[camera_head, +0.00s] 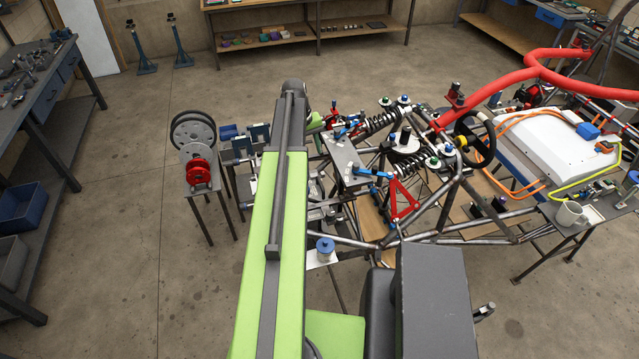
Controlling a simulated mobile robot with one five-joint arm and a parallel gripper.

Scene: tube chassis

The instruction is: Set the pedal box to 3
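The tube chassis (450,240) stands right of the centre, with red tubes, springs and a steering wheel (474,137). Grey metal parts (325,212) sit at its left end, just right of my arm. They may belong to the pedal box, but I cannot tell for sure, and no number or setting can be read. My green arm reaches away from me up the middle and covers part of this end. My gripper is not seen; the arm's far end hides that area.
A small stand with a red reel (199,172) and grey discs (193,131) is left of my arm. A workbench (45,110) lines the left wall. A white box (552,150) with orange cables is at the right. Open floor (120,230) lies at the left.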

